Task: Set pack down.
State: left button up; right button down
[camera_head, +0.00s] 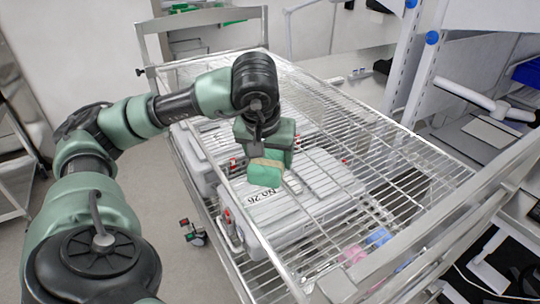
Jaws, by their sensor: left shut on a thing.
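My left gripper (268,146) points down over the wire-rack cart (352,128) and is shut on a small green pack (264,177) with a tan upper edge. The pack shows just below the gripper, above the grey case marked "No.26" (318,180). The gripper's fingertips are mostly hidden, and I cannot tell whether the pack touches anything beneath it. My right gripper is not in view.
Grey cases lie at the cart's left and middle, seemingly under the wires. Pink (352,254) and blue (379,236) items show low at the front right. The wire top looks clear toward the back right. White posts (402,65) stand at the right.

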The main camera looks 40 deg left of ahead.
pick_arm(q)
jog(key=shift+f, duration=0.15)
jog(key=o, duration=1.9)
jog(key=shift+c, duration=0.2)
